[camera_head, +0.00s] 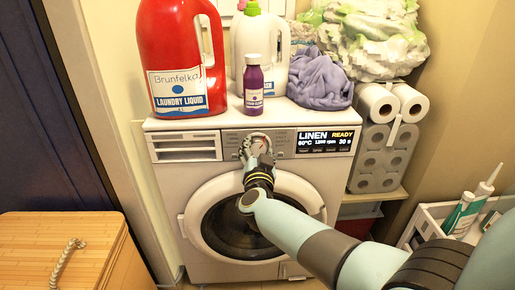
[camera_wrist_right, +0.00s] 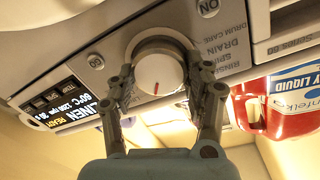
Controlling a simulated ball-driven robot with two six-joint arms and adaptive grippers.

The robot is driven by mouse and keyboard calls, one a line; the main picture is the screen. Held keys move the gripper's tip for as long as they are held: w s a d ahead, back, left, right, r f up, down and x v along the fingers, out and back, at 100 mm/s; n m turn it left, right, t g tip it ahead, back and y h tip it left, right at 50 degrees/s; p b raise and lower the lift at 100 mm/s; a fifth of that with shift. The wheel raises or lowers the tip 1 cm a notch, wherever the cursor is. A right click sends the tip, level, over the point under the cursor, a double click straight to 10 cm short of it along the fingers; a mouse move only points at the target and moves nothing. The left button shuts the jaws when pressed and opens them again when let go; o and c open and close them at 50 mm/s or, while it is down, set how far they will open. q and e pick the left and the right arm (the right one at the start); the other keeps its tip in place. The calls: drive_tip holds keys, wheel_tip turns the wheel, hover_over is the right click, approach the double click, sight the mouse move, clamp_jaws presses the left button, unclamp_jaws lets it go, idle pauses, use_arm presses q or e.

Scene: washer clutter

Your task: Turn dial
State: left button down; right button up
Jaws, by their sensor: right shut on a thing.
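The dial (camera_wrist_right: 157,75) is a round pale knob with a short red mark on the washer's control panel. It shows large in the right wrist view and partly in the head view (camera_head: 260,144). My right gripper (camera_wrist_right: 162,88) has one finger on each side of the dial and is shut on it. In the head view the right gripper (camera_head: 255,152) covers the dial's lower left. The washer (camera_head: 168,190) is white, and its display (camera_head: 325,141) reads LINEN, READY. My left gripper is in neither view.
A red laundry liquid jug (camera_head: 180,50), a small purple bottle (camera_head: 253,88), a white jug (camera_head: 262,45) and a purple cloth (camera_head: 318,80) stand on the washer. Toilet rolls (camera_head: 380,155) are stacked to its right. A wooden hamper (camera_head: 60,248) is at the lower left.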

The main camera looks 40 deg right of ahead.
drive_tip(key=m, duration=0.6)
drive_tip(key=shift+s+d+f+m, duration=0.1)
drive_tip(key=shift+m, duration=0.2)
drive_tip(key=shift+y, duration=0.3)
drive_tip(key=o, duration=1.2)
drive_tip(key=v, duration=1.2)
drive_tip(key=shift+f, duration=0.1)
